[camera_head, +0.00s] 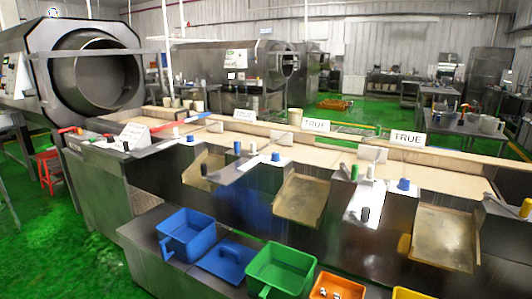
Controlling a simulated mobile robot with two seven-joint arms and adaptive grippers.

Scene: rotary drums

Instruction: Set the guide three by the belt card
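A long steel machine with a tan belt (445,180) runs across the middle of the view. White cards stand along its back edge: two read TRUE, one at the middle (316,125) and one at the right (408,138). Two more cards, at the left (136,133) and left of middle (247,116), are too small to read. Small pale plates stand at the belt, including a right plate (372,153) and a middle plate (283,137). I cannot tell which part is guide three. Neither of my grippers is in view.
Steel chutes (301,200) slope down the front, with blue (404,184), green (354,172), white and black knobs between them. Blue (187,233), green (282,268), orange (338,287) and yellow bins sit on the front ledge. A large drum (100,75) stands behind left.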

